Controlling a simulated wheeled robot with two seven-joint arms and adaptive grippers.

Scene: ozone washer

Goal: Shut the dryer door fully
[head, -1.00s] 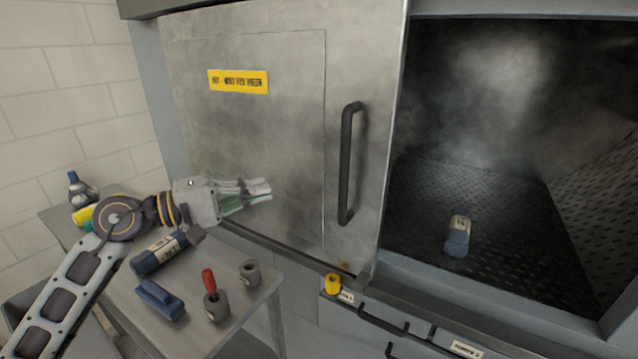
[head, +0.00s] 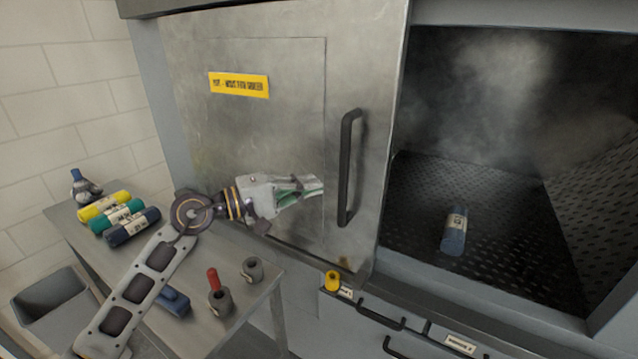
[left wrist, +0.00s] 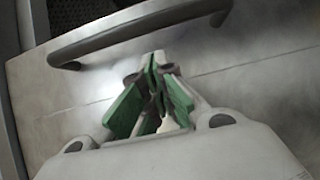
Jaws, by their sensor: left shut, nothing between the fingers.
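The dryer door (head: 270,130) is a grey metal sliding or swinging panel with a yellow label (head: 239,85) and a black vertical handle (head: 346,168). The opening to its right stands uncovered, showing the dark chamber (head: 480,120). My left gripper (head: 318,186) is shut and empty in front of the door, a little left of the handle. In the left wrist view the shut green-padded fingers (left wrist: 157,85) point toward the handle (left wrist: 140,36), apart from it. My right gripper is not in view.
Drawer handles (head: 383,315) project below the chamber.

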